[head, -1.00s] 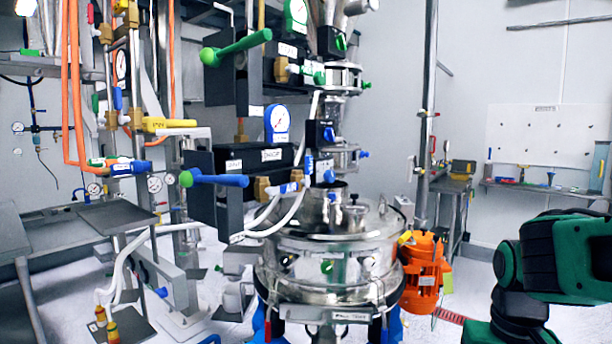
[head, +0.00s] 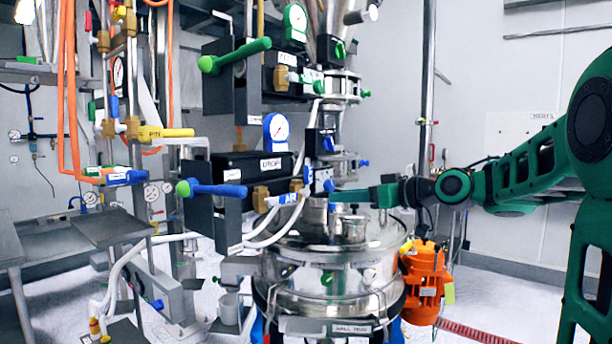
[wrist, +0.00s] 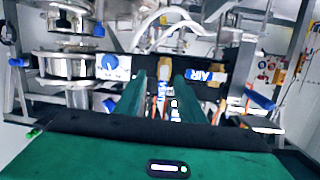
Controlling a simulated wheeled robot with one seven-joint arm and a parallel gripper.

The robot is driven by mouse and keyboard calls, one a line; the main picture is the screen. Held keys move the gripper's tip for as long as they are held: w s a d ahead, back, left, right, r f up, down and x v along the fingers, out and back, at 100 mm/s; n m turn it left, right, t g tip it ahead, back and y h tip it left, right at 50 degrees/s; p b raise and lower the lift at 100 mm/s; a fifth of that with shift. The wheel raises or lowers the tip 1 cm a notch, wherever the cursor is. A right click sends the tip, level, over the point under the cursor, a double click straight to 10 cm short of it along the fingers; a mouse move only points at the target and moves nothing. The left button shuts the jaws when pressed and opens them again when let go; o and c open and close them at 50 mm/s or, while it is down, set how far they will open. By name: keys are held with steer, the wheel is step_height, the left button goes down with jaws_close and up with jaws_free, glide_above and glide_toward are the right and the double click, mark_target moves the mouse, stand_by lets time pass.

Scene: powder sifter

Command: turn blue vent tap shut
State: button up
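In the wrist view a blue-and-white upright handle (wrist: 162,92), which seems to read VENT, shows in the gap between my fingers. My gripper (head: 332,196) is just to the right of the tap in the head view. In the wrist view its two green fingers (wrist: 161,78) are apart, with the handle ahead of or between them. I cannot tell whether either finger touches it.
A blue AIR tap (head: 285,198) sits just left of the vent tap. A larger blue lever (head: 210,188) and a blue gauge (head: 276,130) are farther left. The steel sifter vessel (head: 330,272) stands below my gripper, with an orange motor (head: 425,280) beside it.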

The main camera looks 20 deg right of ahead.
steer(key=n+t+y, duration=0.1)
steer(key=y, duration=0.1)
glide_toward(311, 171)
steer(key=x, duration=1.1)
steer(key=shift+c, duration=0.2)
jaws_close()
